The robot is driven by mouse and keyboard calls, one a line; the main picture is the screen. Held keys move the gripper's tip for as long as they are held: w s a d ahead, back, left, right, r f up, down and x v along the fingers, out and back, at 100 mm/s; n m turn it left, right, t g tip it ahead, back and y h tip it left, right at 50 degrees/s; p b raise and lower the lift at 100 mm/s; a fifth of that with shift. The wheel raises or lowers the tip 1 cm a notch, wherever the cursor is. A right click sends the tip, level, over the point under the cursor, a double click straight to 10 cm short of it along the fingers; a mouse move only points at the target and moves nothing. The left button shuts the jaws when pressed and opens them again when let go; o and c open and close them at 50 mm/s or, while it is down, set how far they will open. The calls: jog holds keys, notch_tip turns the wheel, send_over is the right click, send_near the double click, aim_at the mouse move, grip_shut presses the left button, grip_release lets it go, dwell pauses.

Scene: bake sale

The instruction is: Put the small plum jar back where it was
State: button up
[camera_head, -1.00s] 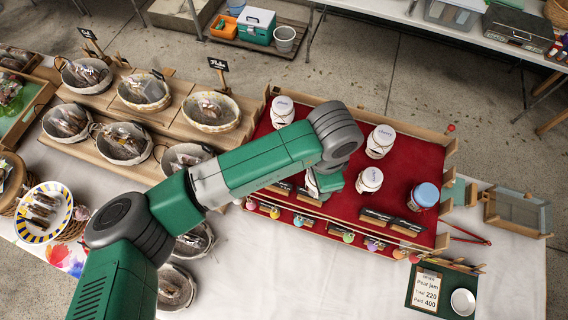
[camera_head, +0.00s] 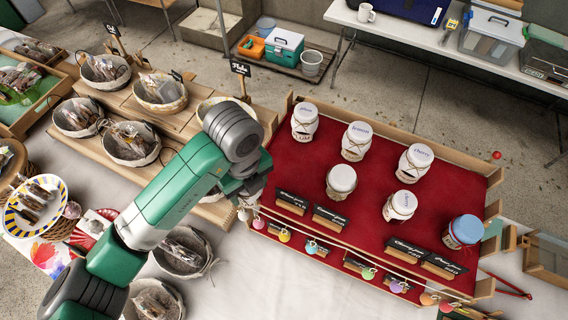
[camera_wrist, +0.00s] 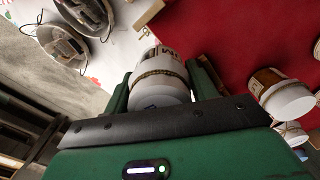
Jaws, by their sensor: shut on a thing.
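My gripper (camera_wrist: 160,90) is shut on a white-lidded jar (camera_wrist: 160,72) with a label and twine round it; I cannot read its label fully. In the head view my gripper (camera_head: 243,192) is at the left edge of the red display tray (camera_head: 375,105), and the held jar is mostly hidden there. On the tray stand several white-lidded jars: two of them are at the back left (camera_head: 304,122) and front left (camera_head: 340,181). A blue-lidded jar (camera_head: 465,231) stands at the right. Red felt behind the front-left card (camera_head: 291,203) is bare.
More small cards (camera_head: 404,250) stand along the tray's front, with a string of coloured balls (camera_head: 311,247) before them. The tray has a raised wooden rim. Baskets of wrapped goods (camera_head: 160,92) fill the left side.

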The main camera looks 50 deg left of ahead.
jog(key=w, duration=0.4)
jog(key=w+a, duration=0.1)
jog(key=w, duration=0.3)
jog(key=w+f, duration=0.1)
jog(key=w, duration=0.4)
jog(key=shift+a, duration=0.35)
jog(key=shift+s+f, duration=0.1)
jog(key=shift+f, duration=1.75)
jog(key=shift+f, duration=0.2)
jog(key=o, duration=1.2)
notch_tip(320, 180, up, 12)
jog(key=shift+r, duration=0.25)
